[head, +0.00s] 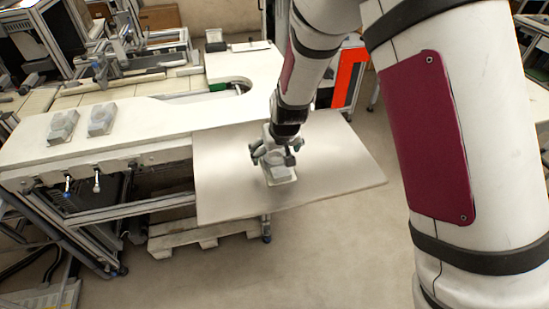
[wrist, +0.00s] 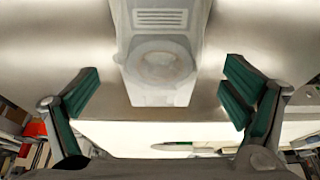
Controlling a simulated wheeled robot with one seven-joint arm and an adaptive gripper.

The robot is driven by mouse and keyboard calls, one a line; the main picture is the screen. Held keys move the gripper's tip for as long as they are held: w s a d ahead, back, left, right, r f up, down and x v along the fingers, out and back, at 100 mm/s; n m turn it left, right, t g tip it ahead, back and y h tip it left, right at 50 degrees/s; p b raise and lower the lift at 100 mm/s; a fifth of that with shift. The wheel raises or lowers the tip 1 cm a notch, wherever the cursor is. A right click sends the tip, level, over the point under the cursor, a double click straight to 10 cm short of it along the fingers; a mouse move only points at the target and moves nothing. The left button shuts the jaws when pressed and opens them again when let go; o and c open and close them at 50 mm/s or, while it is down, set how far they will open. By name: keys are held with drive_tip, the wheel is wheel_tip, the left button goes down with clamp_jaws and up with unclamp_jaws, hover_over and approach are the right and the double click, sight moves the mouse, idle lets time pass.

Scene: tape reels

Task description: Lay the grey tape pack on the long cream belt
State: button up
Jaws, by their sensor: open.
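A grey tape pack (head: 281,176), a pale block with a round raised reel, lies on the light square board. My gripper (head: 273,157) is right over it, pointing down. In the wrist view the pack (wrist: 158,66) shows between the two green-padded fingers, with a gap on each side. The gripper is open and holds nothing. Its height above the pack is hard to tell. A long cream belt (head: 130,89) runs behind the white worktop at the left, partly hidden by equipment.
Two similar packs, one (head: 62,126) left of the other (head: 101,119), sit on the white worktop (head: 150,124). The square board (head: 340,170) is otherwise bare. A metal gantry (head: 110,60) stands at the back left. A wooden pallet (head: 200,232) is on the floor below.

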drive_tip(key=shift+x, duration=1.05)
drive_tip(key=c, duration=1.4)
drive_tip(key=shift+r, duration=0.1)
